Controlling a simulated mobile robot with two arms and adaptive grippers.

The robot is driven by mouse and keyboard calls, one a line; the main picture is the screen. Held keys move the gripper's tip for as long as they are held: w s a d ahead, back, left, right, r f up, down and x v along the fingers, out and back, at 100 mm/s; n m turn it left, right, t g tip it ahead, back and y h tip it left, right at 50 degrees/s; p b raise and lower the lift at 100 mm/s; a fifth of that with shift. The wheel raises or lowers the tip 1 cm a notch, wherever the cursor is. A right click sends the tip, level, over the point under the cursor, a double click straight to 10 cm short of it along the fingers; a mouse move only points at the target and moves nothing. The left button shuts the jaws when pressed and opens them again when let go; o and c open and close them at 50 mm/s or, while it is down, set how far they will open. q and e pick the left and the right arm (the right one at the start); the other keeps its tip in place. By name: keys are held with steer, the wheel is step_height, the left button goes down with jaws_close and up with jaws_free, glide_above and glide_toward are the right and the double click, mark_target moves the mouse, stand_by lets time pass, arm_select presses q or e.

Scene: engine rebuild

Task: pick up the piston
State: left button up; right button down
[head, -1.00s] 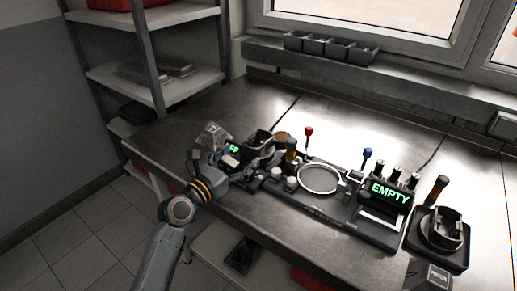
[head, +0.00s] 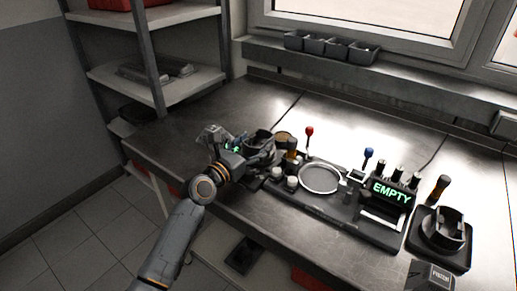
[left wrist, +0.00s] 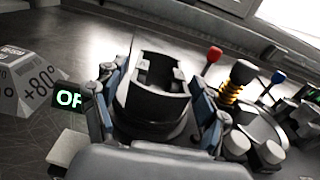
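A dark, hollow cylindrical part with cut-out walls, which looks like the piston, stands upright on a round base in the left wrist view (left wrist: 155,95). It also shows in the head view (head: 259,141), partly hidden by my gripper. My left gripper (head: 243,152) is low at the part. In the left wrist view (left wrist: 160,110) its blue-padded fingers stand on either side of the part, spread apart, with a gap visible at the right finger. Contact on the left side is unclear. My right gripper is not in view.
A +80° sign (left wrist: 38,82) and a green-lit display (left wrist: 69,100) stand left of the part. A similar dark holder (head: 441,232) stands behind a PISTON label (head: 434,275).

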arm_select(q)
steer(key=c, duration=1.1)
steer(key=shift+r, duration=0.1)
jaws_close()
